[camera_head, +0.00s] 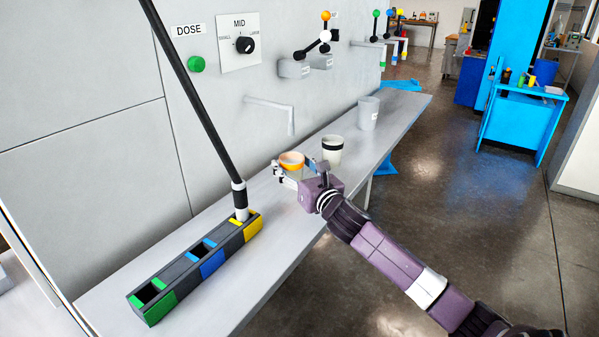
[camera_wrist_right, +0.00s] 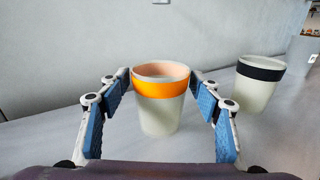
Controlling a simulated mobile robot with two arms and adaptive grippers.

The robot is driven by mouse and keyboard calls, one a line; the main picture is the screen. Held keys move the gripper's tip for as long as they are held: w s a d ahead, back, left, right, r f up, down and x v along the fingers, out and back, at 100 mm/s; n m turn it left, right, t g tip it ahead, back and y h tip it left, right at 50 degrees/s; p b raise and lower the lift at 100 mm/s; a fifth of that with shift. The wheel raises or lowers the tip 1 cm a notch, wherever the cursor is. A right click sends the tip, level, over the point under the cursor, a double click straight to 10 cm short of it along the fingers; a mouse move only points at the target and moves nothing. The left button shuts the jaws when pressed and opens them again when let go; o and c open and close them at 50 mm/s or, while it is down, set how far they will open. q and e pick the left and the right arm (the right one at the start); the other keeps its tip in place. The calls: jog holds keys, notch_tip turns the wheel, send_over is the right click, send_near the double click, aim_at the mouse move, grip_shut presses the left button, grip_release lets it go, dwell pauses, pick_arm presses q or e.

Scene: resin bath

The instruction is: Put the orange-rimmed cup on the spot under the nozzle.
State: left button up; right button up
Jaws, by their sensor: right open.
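The orange-rimmed cup (camera_head: 291,160) stands upright on the long grey counter (camera_head: 205,235). In the right wrist view the cup (camera_wrist_right: 160,115) is pale with an orange band below its lip. My right gripper (camera_head: 293,170) is open, with one blue-padded finger on each side of the cup; contact cannot be told. It also shows in the right wrist view (camera_wrist_right: 160,85). The nozzle (camera_head: 270,104) is a white pipe that juts from the wall and bends down, behind and above the cup in the head view. No marked spot is clear below it. My left gripper is not in view.
A black-banded cup (camera_head: 332,147) stands close to the right of the gripper, with a grey labelled cup (camera_head: 368,113) farther back. A dark block with green, blue and yellow parts (camera_head: 197,268) lies on the near counter; a black rod (camera_head: 195,90) reaches its yellow end.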

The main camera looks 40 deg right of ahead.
jog(key=s, duration=0.4)
jog(key=s+a+p, duration=0.1)
jog(key=s, duration=0.3)
jog(key=s+p, duration=0.1)
jog(key=s, duration=0.2)
jog(key=shift+s+a, duration=0.3)
jog(key=shift+s, duration=0.1)
